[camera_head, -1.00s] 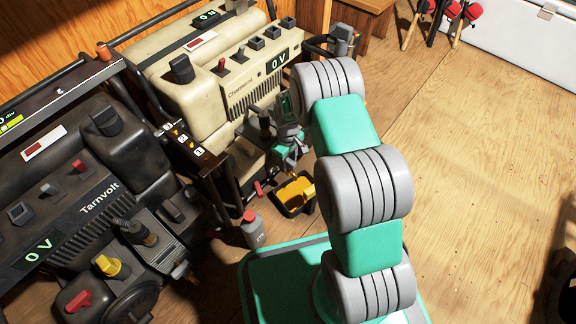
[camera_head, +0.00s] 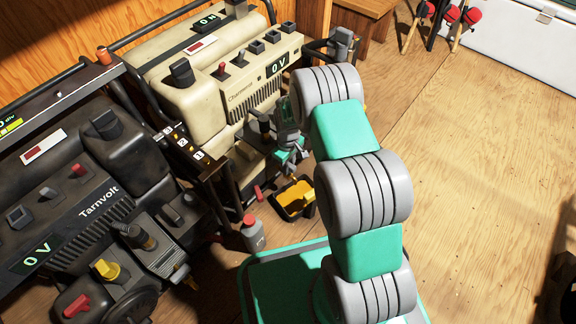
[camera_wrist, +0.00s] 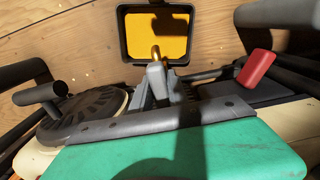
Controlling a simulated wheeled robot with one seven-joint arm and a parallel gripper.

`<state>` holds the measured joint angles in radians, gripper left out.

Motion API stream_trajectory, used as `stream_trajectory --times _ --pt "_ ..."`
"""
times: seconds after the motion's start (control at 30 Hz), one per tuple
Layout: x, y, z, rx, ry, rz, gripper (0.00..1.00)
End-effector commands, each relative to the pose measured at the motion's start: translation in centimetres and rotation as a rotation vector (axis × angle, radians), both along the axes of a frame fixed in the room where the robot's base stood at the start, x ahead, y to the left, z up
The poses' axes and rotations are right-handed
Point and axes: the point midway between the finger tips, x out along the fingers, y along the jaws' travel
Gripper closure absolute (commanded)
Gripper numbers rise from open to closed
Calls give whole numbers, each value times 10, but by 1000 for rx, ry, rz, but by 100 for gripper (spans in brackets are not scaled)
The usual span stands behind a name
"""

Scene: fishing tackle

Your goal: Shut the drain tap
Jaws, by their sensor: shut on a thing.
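The drain tap shows in the wrist view as a short brass spout with a grey lever (camera_wrist: 157,77), low on the cream generator (camera_head: 225,75). My gripper (camera_wrist: 160,92) has its grey fingers on either side of the lever and is shut on it. In the head view my gripper (camera_head: 287,152) is at the generator's lower right side, and the tap is hidden there. A dark drain tray (camera_head: 308,207) with yellow inside stands on the floor; in the wrist view the tray (camera_wrist: 123,40) lies just beyond the spout.
A red-ended lever (camera_wrist: 257,67) is right of the tap. A round ribbed part (camera_wrist: 80,117) is left of it. The black Tarnvolt generator (camera_head: 80,225) stands at the left, and a grey bottle with a red cap (camera_head: 252,235) is between. Open plywood floor (camera_head: 470,180) lies right.

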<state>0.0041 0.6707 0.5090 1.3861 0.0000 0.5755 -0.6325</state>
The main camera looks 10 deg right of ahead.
Motion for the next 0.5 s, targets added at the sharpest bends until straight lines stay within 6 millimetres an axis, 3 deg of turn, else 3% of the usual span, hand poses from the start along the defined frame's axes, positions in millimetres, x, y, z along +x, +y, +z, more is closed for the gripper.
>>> stream_trajectory --times 0.5 --pt "0 0 1 0 1 -86 100"
